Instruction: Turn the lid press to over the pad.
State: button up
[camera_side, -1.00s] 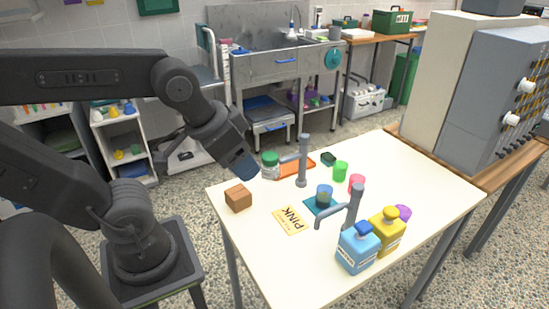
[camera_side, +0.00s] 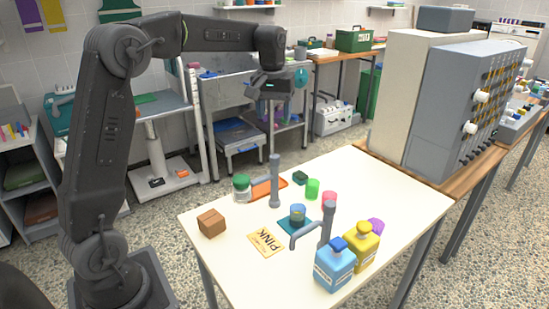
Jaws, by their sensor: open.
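Two grey posts with swing arms stand on the table. The rear post (camera_side: 275,185) has its arm pointing left, towards a green-lidded jar (camera_side: 241,189) and by an orange pad (camera_side: 279,184). The front post (camera_side: 327,222) has an arm reaching left and bending down at its end, in front of a teal pad (camera_side: 286,227). A blue cup (camera_side: 297,215) stands on the teal pad. I cannot tell which post is the lid press. My gripper (camera_side: 270,104) is open and empty, high above the table's far side, touching nothing.
Green (camera_side: 312,189) and pink (camera_side: 329,200) cups stand behind the front post. Blue (camera_side: 334,266) and yellow (camera_side: 361,247) bottles crowd the front. The table's right side is clear.

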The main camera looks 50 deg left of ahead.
aim_at(275, 156)
jog(key=shift+n+g, duration=0.4)
jog(key=shift+n, duration=0.2)
jog(key=w+a+f, duration=0.1)
jog(key=f, duration=0.4)
jog(key=w+a+f, duration=0.1)
jog(key=f, duration=0.5)
jog(key=w+a+f, duration=0.1)
jog(key=f, duration=0.4)
jog(key=shift+a+f, duration=0.3)
jog(key=shift+a, duration=0.1)
grip_shut()
